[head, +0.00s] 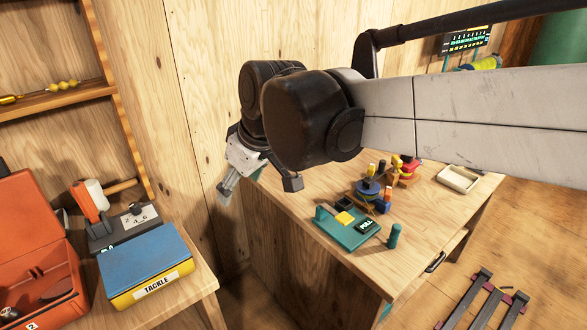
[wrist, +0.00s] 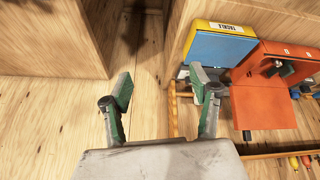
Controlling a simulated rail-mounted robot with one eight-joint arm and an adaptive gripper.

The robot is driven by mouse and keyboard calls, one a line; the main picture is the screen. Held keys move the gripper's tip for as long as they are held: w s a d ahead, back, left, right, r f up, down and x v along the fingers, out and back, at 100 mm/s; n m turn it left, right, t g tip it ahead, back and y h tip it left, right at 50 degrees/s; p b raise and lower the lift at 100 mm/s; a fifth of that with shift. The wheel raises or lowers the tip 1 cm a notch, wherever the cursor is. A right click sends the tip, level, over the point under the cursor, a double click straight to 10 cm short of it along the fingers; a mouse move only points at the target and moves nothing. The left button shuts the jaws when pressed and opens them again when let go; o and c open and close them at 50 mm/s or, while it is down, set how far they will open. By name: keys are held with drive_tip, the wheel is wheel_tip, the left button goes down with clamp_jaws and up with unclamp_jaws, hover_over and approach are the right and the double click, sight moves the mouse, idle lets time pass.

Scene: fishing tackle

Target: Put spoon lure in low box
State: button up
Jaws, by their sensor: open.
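My gripper (head: 258,186) hangs at the left end of the wooden workbench in the head view, its two fingers spread and empty. In the wrist view my gripper (wrist: 160,88) is open, with only wooden panels and floor between its fingers. I cannot make out a spoon lure for certain. Small red and yellow lure-like pieces (wrist: 293,162) show at the lower right of the wrist view. A shallow cream open tray (head: 458,179) lies at the workbench's far right; I cannot tell whether it is the low box.
A blue and yellow TACKLE box (head: 146,265) and an open orange box (head: 40,285) stand on the left table. A green PULL device (head: 347,228) and stacked coloured discs (head: 368,190) occupy the workbench. A shelf (head: 55,100) is at upper left.

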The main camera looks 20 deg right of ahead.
drive_tip(key=s+d+f+m+t+h, duration=0.1)
drive_tip(key=s+d+f+m, duration=0.1)
drive_tip(key=s+d, duration=0.4)
drive_tip(key=s+d+f+m+t+h, duration=0.1)
drive_tip(key=s+d+f+m, duration=0.2)
drive_tip(key=s+d+m, duration=0.2)
drive_tip(key=s+d, duration=0.2)
drive_tip(key=d, duration=0.1)
drive_tip(key=shift+f+h, duration=0.3)
drive_tip(key=shift+f, duration=0.05)
